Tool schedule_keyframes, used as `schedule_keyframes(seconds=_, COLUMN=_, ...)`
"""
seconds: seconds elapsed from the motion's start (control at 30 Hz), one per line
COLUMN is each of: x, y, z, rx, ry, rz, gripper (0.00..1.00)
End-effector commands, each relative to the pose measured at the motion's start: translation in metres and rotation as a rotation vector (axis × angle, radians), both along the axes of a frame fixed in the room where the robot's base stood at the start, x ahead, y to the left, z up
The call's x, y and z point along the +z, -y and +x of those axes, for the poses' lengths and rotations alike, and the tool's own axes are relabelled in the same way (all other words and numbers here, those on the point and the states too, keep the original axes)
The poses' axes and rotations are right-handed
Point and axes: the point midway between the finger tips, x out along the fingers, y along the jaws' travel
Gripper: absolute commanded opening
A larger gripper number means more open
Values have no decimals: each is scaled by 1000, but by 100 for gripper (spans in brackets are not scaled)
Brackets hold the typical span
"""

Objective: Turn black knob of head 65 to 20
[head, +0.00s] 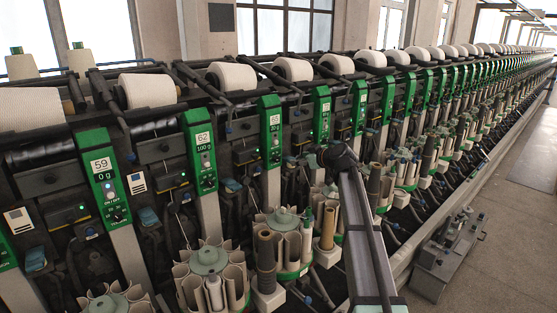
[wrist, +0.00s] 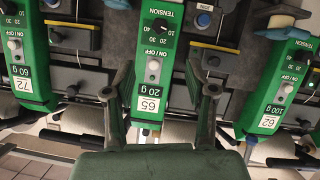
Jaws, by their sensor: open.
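The green panel of head 65 (wrist: 153,50) stands in the middle of the wrist view, upside down. Its label (wrist: 150,104) reads 65 and 20 g. The black knob (wrist: 160,26) sits near the top of that view, beside the word TENSION and a scale of numbers; its pointer is too small to read surely. My gripper (wrist: 159,72) is open, with one finger on each side of the panel and nothing between them. The knob lies beyond the fingertips, apart from them. In the head view, the head 65 panel (head: 270,133) stands left of my arm; my fingers cannot be made out there.
Head 72 (wrist: 27,60) and head 62 (wrist: 280,85) flank the panel in the wrist view, each with its own controls. A blue button (wrist: 204,20) sits right of the knob. In the head view, bobbin magazines (head: 282,222) stand below the panels, and the aisle floor (head: 505,215) is open at right.

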Motion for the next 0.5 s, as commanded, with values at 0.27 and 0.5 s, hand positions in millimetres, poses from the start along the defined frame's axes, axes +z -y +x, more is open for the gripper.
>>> schedule_keyframes(seconds=0.27, x=-18, y=-26, z=47, rx=0, ry=-2, rz=0, gripper=56)
schedule_keyframes(seconds=0.5, x=-36, y=-49, z=84, rx=0, ry=-2, rz=-1, gripper=56)
